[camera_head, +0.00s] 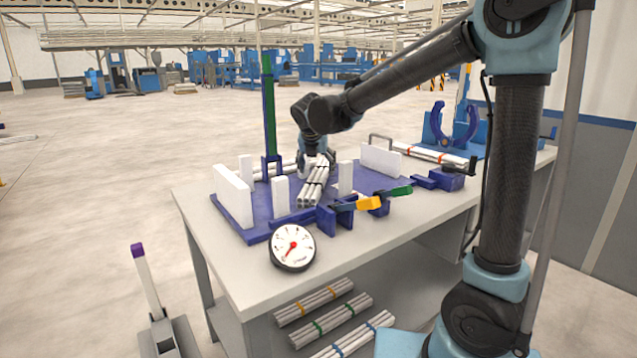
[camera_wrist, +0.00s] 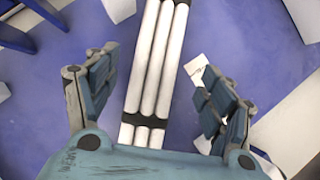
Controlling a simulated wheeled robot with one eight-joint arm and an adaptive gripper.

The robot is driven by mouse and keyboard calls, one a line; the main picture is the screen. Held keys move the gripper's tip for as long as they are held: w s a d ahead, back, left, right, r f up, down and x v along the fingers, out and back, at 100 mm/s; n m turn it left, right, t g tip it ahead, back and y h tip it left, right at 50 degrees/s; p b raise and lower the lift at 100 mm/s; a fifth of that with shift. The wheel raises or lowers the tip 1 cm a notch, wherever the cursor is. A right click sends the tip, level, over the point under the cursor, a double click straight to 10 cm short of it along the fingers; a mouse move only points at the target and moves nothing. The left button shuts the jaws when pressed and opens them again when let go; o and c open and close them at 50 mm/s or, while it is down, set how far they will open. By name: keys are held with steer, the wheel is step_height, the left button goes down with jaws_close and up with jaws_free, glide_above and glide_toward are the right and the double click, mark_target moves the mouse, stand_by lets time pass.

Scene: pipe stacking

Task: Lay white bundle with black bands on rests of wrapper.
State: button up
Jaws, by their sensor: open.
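The white bundle with black bands (camera_head: 313,186) is among the white plates on a blue base plate (camera_head: 262,208); whether it touches the plate is unclear. My gripper (camera_head: 318,165) is at the bundle's far end. In the wrist view, the bundle (camera_wrist: 158,60) runs between the fingers of my gripper (camera_wrist: 160,66), which are spread, with a gap on each side. One black band shows close to my palm, another near the top edge. A blue stand with curved arms (camera_head: 437,125) is at the table's back right; I cannot tell whether it is the wrapper.
White upright plates (camera_head: 232,196) and a green-blue post (camera_head: 269,110) rise around the bundle. Yellow and green handled clamps (camera_head: 368,203) and a dial gauge (camera_head: 292,247) are at the front. A red-banded bundle (camera_head: 430,153) lies at right. Several banded bundles (camera_head: 331,318) are on the lower shelf.

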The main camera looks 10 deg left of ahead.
mark_target(318, 174)
steer(key=shift+a+x, duration=0.1)
steer(key=shift+x, duration=1.5)
steer(key=shift+a+x, duration=0.15)
steer(key=shift+x, duration=1.45)
steer(key=shift+w+r, duration=0.1)
steer(key=shift+r, duration=0.05)
steer(key=c, duration=1.5)
